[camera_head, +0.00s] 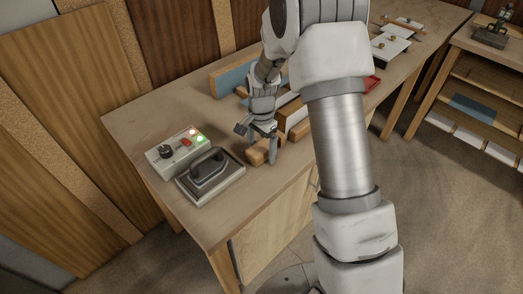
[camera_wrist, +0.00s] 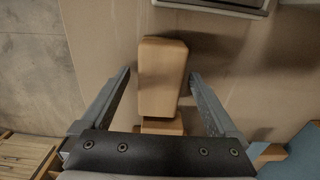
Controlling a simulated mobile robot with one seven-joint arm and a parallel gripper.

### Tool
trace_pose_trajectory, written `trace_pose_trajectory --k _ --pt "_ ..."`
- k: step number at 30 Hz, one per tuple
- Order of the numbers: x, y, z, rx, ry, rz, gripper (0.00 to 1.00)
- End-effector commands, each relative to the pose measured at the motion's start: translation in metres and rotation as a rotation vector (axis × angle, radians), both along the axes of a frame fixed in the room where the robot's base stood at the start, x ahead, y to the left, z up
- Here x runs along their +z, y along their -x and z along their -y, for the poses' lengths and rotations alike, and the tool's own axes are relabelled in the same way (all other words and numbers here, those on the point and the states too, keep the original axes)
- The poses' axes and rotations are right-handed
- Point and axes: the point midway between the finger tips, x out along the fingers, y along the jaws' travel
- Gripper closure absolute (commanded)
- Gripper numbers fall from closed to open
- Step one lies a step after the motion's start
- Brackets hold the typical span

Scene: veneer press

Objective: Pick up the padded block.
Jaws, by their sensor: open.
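The padded block appears to be the tan-brown block (camera_wrist: 162,75) in the wrist view, with a second tan part (camera_wrist: 162,126) showing just below it. In the head view the block (camera_head: 257,156) lies near the front edge of the bench, partly hidden by my fingers. My gripper (camera_wrist: 159,74) is open, with one finger on each side of the block. A gap shows on the left side; the right finger looks very close, and I cannot tell whether it touches. In the head view my gripper (camera_head: 258,146) points down at the block.
The wooden bench (camera_head: 150,113) holds an iron on a plate (camera_head: 211,175) and a control box with lit lamps (camera_head: 176,149) to the left. A blue-faced panel (camera_head: 233,77) stands behind. A red item (camera_head: 371,83) and white boards (camera_head: 390,45) lie further right.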

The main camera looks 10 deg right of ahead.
Motion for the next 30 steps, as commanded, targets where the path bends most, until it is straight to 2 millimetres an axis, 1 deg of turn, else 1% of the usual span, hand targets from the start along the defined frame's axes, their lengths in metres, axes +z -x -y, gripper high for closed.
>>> trace_pose_trajectory --k 2,8,9,11,12,22,30 --pt "-0.004 0.0002 0.0001 0.0 0.0 0.0 0.05" --pt "-0.0041 0.0 0.0 0.0 0.0 0.0 0.05" --pt "-0.0041 0.0 0.0 0.0 0.0 0.0 0.12" --pt "-0.004 0.0 0.0 0.0 0.0 0.0 0.23" --pt "-0.0039 0.0 0.0 0.0 0.0 0.0 0.3" --pt "-0.0037 -0.0001 -0.0001 0.0 -0.001 0.001 0.89" --pt "-0.0021 -0.0004 -0.0001 0.0 0.0 0.002 0.89"
